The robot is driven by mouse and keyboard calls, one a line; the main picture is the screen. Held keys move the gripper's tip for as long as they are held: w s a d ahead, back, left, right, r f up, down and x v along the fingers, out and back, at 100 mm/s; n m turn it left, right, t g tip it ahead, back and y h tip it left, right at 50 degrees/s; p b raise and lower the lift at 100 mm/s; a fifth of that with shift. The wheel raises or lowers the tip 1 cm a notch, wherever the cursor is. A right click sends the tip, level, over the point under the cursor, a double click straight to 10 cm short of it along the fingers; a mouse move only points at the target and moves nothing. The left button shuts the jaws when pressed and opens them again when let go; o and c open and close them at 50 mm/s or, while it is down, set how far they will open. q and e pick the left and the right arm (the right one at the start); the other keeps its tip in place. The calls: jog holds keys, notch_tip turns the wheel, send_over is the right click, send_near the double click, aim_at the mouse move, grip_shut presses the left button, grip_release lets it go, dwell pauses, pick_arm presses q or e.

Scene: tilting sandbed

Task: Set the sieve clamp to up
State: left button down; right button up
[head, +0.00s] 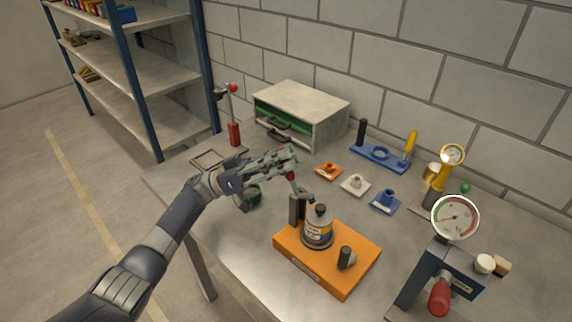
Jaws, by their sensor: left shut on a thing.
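An orange base (340,274) stands on the table and carries a labelled, dark-topped container (317,228). A dark upright clamp post (295,208) stands at the base's back left, beside the container; I take it for the sieve clamp. A lever with a red tip (290,176) rises above the post. My left gripper (289,165) is at this red tip, shut on the clamp lever, with its fingers hiding part of it. Exactly how the fingers sit around the lever is too small to tell. My right gripper is not in view.
A grey drawer cabinet (312,100), a red-knobbed stand (234,132) and a blue tool holder (379,156) stand at the back. Small orange, white and blue blocks lie behind the base. A gauge device (455,217) is at the right. The table's front left is clear.

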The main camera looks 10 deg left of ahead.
pick_arm(q)
jog(key=shift+w+a, duration=0.1)
dwell(0.3)
jog(key=c, duration=1.5)
grip_release()
jog(key=v, duration=1.2)
jog(key=shift+f, duration=0.1)
jog(key=shift+c, duration=0.2)
